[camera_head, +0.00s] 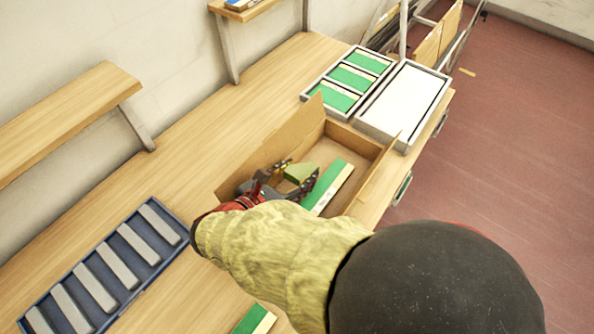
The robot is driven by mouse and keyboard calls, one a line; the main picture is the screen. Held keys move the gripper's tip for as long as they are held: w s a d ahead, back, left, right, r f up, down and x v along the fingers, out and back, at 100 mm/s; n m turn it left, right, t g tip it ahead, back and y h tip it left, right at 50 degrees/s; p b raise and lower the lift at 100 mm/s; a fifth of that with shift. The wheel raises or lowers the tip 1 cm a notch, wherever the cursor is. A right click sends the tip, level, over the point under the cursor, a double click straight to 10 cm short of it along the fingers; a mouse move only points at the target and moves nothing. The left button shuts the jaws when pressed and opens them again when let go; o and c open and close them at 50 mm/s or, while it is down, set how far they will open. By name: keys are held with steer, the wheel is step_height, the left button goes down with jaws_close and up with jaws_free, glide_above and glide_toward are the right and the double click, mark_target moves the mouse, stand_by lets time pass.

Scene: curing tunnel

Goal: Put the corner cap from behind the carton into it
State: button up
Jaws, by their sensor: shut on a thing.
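The open cardboard carton (370,148) stands on the wooden bench with its flaps up. My gripper (297,177) is over or inside the carton's left part, its dark fingers shut on a small olive-green wedge-like piece, which looks like the corner cap (299,171). I cannot tell whether the cap touches the carton floor. A green and cream block (328,187) lies in the carton, right of my gripper. My yellow-sleeved arm hides the carton's near side.
A tray (352,113) of green and cream blocks and a white-topped tray (403,103) stand behind the carton. A blue tray (110,265) of grey bars lies at the left. Another green block (256,319) lies at the bottom. A wooden shelf (65,118) overhangs the left bench.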

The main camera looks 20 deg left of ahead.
steer(key=shift+f, duration=0.25)
steer(key=o, duration=0.6)
steer(key=shift+c, duration=0.2)
steer(key=shift+r, duration=0.1)
